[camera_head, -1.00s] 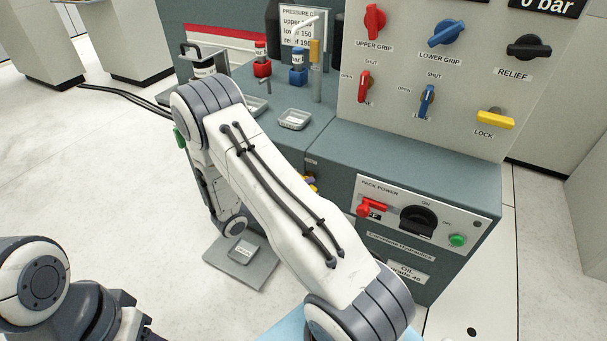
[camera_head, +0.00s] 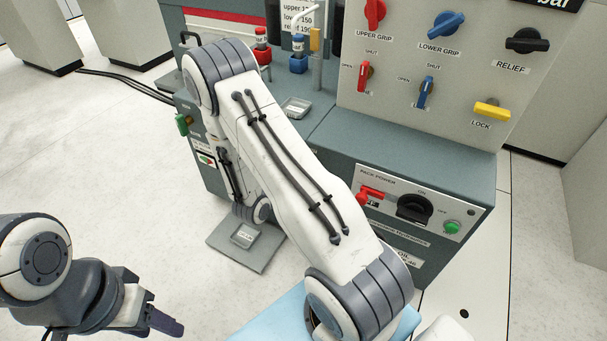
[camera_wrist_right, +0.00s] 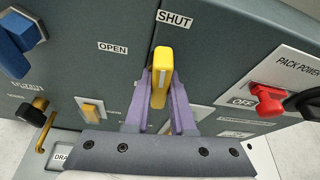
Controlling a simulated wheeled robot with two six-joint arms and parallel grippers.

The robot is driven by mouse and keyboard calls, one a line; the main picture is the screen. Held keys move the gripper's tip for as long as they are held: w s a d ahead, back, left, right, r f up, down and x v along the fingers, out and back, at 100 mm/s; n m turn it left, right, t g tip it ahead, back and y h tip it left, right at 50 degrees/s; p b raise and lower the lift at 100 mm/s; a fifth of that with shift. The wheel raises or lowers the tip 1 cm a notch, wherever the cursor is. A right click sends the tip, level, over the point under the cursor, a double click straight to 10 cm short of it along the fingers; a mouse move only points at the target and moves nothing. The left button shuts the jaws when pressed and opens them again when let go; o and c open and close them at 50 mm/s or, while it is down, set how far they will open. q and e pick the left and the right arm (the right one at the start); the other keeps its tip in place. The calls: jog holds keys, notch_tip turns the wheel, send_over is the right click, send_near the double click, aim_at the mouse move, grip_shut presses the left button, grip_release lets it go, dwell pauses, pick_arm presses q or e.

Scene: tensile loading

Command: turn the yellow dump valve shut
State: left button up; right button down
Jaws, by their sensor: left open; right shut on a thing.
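The yellow dump valve handle (camera_wrist_right: 159,62) shows in the right wrist view. It stands upright in that picture, its top end just below the SHUT label (camera_wrist_right: 174,19); the OPEN label (camera_wrist_right: 113,48) is to its left. The purple fingers of my right gripper (camera_wrist_right: 161,90) are shut on the handle, one on each side. In the head view, my right arm hides this valve and gripper. My left gripper (camera_head: 166,323) is at the lower left of the head view, over the floor, away from the cabinet and holding nothing visible.
Right of the valve is the pack power panel with a red switch (camera_wrist_right: 268,99). A blue knob (camera_wrist_right: 18,44) is at the wrist view's upper left. The upper panel carries the yellow lock lever (camera_head: 491,110). A small tray (camera_head: 295,108) sits on the bench. Left floor is open.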

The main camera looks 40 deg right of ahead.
jog(key=shift+m+t, duration=0.3)
jog(key=shift+m, duration=0.2)
jog(key=shift+b, duration=0.3)
jog(key=shift+w, duration=0.1)
jog(key=c, duration=0.8)
grip_release()
jog(key=shift+o, duration=0.2)
jog(key=p+v, duration=0.3)
jog(key=v, duration=0.7)
jog(key=shift+s+a+r, duration=0.15)
jog(key=shift+s+r, duration=0.05)
